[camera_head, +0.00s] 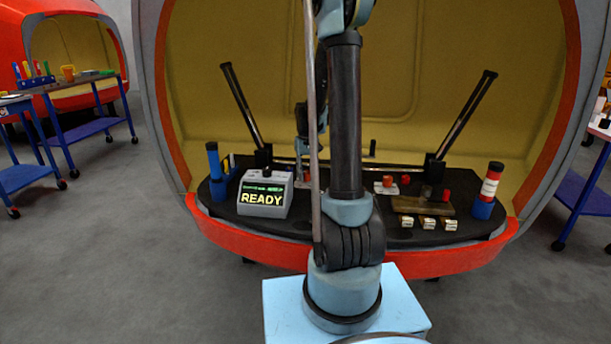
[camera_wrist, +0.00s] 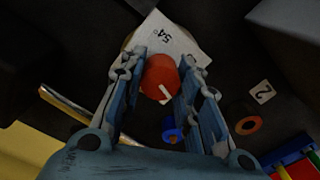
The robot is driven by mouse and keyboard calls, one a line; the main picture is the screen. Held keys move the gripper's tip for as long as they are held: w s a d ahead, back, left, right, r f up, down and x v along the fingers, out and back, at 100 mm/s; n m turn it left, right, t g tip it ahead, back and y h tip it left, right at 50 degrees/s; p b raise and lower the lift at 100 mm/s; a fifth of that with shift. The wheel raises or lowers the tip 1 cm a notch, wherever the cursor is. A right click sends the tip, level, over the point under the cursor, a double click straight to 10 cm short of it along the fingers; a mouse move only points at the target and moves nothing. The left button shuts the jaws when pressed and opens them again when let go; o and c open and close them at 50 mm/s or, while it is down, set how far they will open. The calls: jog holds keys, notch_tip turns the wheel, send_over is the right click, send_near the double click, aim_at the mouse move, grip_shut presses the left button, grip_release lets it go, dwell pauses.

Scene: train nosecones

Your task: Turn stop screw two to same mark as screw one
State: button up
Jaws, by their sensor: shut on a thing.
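In the wrist view, my gripper (camera_wrist: 161,62) is shut on a red knob (camera_wrist: 160,80), one finger on each side. A white pointer line shows on the knob, slanting to the lower right. Behind the knob is a white plate (camera_wrist: 180,42) marked "54°". A small card with a "2" (camera_wrist: 262,91) lies to the right. In the head view, a red knob (camera_head: 388,181) on a white plate stands right of my arm. My arm hides much of the console's middle, and the gripper's hold cannot be made out there. I cannot tell which stop screw is held.
The dark console (camera_head: 330,222) carries a display reading "READY" (camera_head: 263,194), two tall levers (camera_head: 240,105) (camera_head: 467,115), a blue post (camera_head: 215,170) and a red-and-white cylinder (camera_head: 490,182). Several pale blocks (camera_head: 428,222) lie at its front right. A blue cart (camera_head: 85,120) stands far left.

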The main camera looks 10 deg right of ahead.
aim_at(306, 172)
jog(key=o, duration=1.1)
jog(key=shift+c, duration=0.2)
jog(key=shift+r, duration=0.1)
notch_tip(306, 172, up, 12)
jog(key=shift+w, duration=0.1)
